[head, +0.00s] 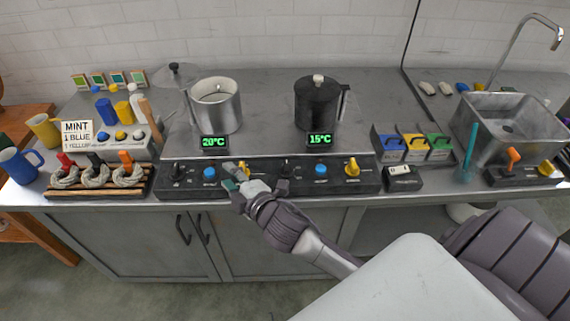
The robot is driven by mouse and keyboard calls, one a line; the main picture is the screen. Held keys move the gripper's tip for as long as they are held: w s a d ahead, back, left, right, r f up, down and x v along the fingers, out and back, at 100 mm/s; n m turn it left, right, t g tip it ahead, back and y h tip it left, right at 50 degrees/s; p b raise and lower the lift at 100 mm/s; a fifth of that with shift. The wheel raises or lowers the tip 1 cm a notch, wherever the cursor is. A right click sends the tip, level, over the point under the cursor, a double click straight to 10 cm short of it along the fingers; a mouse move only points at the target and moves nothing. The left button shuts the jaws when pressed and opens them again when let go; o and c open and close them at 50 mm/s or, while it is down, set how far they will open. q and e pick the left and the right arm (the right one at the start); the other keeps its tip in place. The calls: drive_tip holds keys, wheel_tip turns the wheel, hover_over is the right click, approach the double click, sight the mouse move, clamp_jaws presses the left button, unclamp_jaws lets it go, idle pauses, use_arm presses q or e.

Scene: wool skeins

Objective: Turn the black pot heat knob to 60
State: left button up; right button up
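The black pot (317,103), lidded with a pale top knob, stands at the back centre of the counter. Its display (320,139) reads 15°C in green. Below it, the dark control panel (335,186) carries a black knob (286,167), a blue button (321,170) and a yellow knob (352,167). Labels are too small to read, so I cannot tell which knob is heat. My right gripper (257,178) is open and seems empty, over the panel's middle, left of and in front of that black knob. Contact cannot be judged. My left gripper is out of view.
A silver pot (216,107) stands left, with a 20°C display (214,142) and its own black knob (178,172) and blue button (209,174). Wool skeins (96,178) lie on a rack at left. Coloured boxes (413,146) and a sink (512,129) are at right.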

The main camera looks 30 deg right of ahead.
drive_tip(key=a+r+n+g+y, duration=0.3)
drive_tip(key=a+r+n+y, duration=0.45)
drive_tip(key=n, duration=0.75)
drive_tip(key=a+r+n+g+y, duration=0.3)
drive_tip(key=a+r+n+y, duration=0.45)
drive_tip(key=n, duration=0.75)
drive_tip(key=n+g+h, duration=1)
drive_tip(key=n+h, duration=0.7)
drive_tip(key=n, duration=0.3)
hover_over(287, 165)
wheel_tip(287, 165, down, 4)
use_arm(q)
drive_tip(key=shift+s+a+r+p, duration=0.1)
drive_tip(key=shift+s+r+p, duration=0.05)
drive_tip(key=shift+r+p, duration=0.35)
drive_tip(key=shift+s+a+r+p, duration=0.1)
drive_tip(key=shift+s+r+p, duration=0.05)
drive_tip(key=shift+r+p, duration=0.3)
use_arm(e)
drive_tip(key=shift+n, duration=0.3)
wheel_tip(287, 165, down, 14)
drive_tip(key=shift+r, duration=0.25)
